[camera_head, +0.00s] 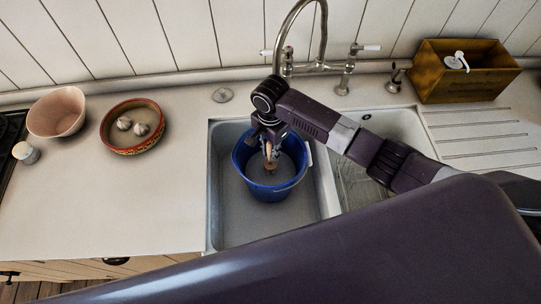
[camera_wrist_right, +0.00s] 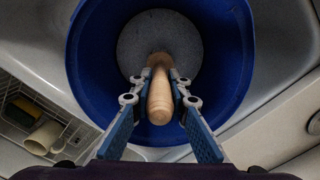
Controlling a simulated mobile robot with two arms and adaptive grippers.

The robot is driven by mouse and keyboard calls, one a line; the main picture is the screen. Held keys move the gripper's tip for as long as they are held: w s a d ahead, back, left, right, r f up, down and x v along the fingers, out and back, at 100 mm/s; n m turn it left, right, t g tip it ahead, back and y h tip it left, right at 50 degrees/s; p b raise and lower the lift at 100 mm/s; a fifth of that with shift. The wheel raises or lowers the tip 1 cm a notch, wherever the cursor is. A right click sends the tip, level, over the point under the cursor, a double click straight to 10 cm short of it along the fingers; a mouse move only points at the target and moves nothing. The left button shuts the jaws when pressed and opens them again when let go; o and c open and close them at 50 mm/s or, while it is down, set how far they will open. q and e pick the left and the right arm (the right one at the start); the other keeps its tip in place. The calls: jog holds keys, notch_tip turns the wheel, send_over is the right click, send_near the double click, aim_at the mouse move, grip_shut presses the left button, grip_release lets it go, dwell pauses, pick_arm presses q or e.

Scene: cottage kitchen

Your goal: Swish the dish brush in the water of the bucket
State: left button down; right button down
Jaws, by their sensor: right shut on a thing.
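The blue bucket (camera_head: 262,190) stands in the left basin of the sink. Grey water (camera_wrist_right: 143,45) shows inside it in the wrist view. My right gripper (camera_head: 270,150) points down into the bucket from above. It is shut on the wooden handle of the dish brush (camera_wrist_right: 160,98), with a finger on each side. The brush (camera_head: 270,167) points down toward the water in the head view. Its head is hidden, and I cannot tell how deep it reaches. My left gripper is not in view.
The sink (camera_head: 213,215) has a divider right of the bucket and a second basin with a rack (camera_wrist_right: 75,135). A tap (camera_head: 322,30) rises behind. A wooden box (camera_head: 430,82), a bowl with garlic (camera_head: 107,135) and a pink bowl (camera_head: 57,110) stand on the counter. The front left counter is clear.

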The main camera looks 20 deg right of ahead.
notch_tip(320, 180, up, 17)
jog(key=shift+r, duration=0.2)
dwell(0.7)
